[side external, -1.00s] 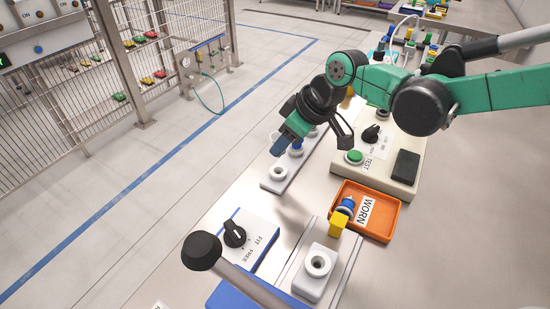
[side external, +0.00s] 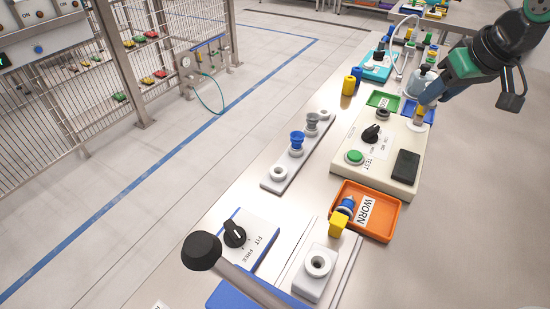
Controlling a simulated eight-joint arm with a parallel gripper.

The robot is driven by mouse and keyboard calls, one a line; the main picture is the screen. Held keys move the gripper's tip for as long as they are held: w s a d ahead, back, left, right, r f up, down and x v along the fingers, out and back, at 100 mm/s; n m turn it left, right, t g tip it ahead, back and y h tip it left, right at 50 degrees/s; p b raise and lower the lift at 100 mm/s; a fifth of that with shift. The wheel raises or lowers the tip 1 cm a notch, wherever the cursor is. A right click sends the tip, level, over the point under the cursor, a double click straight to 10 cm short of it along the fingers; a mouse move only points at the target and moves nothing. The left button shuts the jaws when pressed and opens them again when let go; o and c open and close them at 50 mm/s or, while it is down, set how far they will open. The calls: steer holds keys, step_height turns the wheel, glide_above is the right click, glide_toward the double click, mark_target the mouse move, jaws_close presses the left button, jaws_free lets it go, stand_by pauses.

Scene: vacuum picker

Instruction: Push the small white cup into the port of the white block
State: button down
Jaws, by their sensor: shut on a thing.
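My gripper (side external: 424,106) is at the upper right, pointing down beyond the far right part of the cream test box. Its jaws are shut on a small white cup (side external: 419,124), wide at its lower end; the grip itself is small and partly unclear. The white block (side external: 310,284) stands at the front on a metal plate. Its round port (side external: 318,264) faces up and looks empty. The cup is well apart from the block.
A white rack (side external: 270,184) holds a blue cup (side external: 297,139) and a grey cup (side external: 312,122). An orange WORN tray (side external: 388,229) and a yellow piece (side external: 338,220) are beside the block. The cream test box (side external: 352,180) and a black-knobbed lever (side external: 202,250) stand nearby.

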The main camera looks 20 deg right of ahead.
stand_by(0.4)
steer(key=s+a+f+n+g+y, duration=0.1)
steer(key=s+a+f+n+y, duration=0.1)
steer(key=s+a+n, duration=0.65)
steer(key=s+a+f+n+g+y, duration=0.15)
steer(key=s+a, duration=0.45)
steer(key=a, duration=0.8)
steer(key=shift+m+t+y, duration=0.35)
steer(key=shift+m+t, duration=0.1)
steer(key=shift+m, duration=0.05)
steer(key=shift+w+d+f, duration=0.1)
steer(key=shift+w+f, duration=0.05)
steer(key=shift+f, duration=1.1)
steer(key=shift+w+d+f, duration=0.1)
steer(key=shift+f, duration=1.1)
steer(key=c, duration=1.1)
jaws_free()
jaws_close()
